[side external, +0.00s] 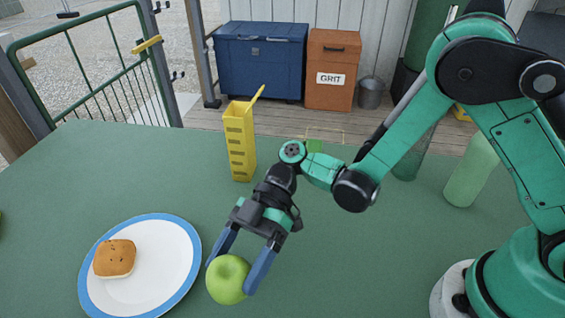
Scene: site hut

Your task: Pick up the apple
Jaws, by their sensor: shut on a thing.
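A green apple (228,280) is at the lower middle of the side external view, just right of the plate. My gripper (238,272) points down and to the left, with one blue finger on each side of the apple. The fingers are shut on it. I cannot tell whether the apple touches the table or is a little above it.
A white plate with a blue rim (182,270) holds a brown bun (115,259), left of the apple. A yellow slotted holder (239,148) stands behind my gripper. A pale green cylinder (470,172) stands at the right. The green table (330,270) is clear right of the apple.

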